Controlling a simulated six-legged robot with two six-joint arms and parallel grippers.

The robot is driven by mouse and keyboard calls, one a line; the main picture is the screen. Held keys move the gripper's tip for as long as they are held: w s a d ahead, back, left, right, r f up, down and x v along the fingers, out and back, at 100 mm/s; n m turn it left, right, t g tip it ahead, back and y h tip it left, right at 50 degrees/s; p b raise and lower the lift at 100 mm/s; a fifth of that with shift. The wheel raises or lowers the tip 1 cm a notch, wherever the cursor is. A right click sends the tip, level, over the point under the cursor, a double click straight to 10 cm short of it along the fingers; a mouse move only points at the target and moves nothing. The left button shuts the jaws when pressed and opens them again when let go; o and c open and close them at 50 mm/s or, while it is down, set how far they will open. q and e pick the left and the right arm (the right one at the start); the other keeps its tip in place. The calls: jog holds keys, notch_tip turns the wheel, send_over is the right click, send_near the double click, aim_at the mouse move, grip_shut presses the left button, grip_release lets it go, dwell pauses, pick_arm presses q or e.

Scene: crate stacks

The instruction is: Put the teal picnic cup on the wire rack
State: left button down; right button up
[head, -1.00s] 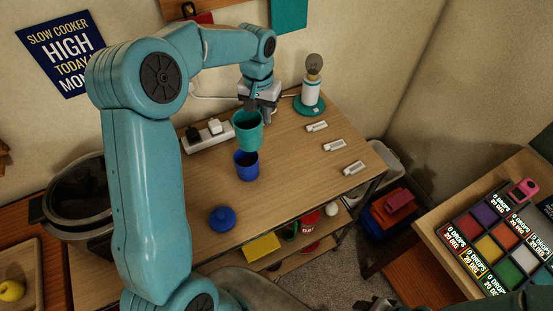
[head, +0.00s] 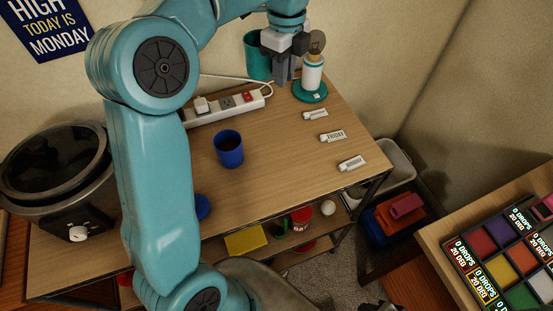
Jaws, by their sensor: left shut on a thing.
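The teal picnic cup (head: 257,58) is at the back of the wooden table, in front of the wall. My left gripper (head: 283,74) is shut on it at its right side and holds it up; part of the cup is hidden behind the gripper. I cannot make out a wire rack in this view. A dark piece at the bottom edge, possibly my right gripper (head: 378,304), barely shows, and its jaws cannot be read.
A lamp with a bare bulb (head: 313,72) stands just right of the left gripper. A slow cooker (head: 60,175) is at left.

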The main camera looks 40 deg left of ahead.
pick_arm(q)
jog(key=d+b, duration=0.1)
jog(key=d, duration=0.1)
jog(key=b, duration=0.1)
send_over(285, 145)
notch_tip(285, 145, down, 15)
jog(key=shift+a+f, duration=0.1)
jog(key=shift+f, duration=0.1)
notch_tip(285, 145, down, 5)
jog(key=shift+r, duration=0.1)
jog(key=shift+w+f, duration=0.15)
jog(key=shift+f, duration=0.05)
jog(key=shift+r, duration=0.1)
jog(key=shift+f, duration=0.25)
jog(key=c, duration=1.1)
grip_release()
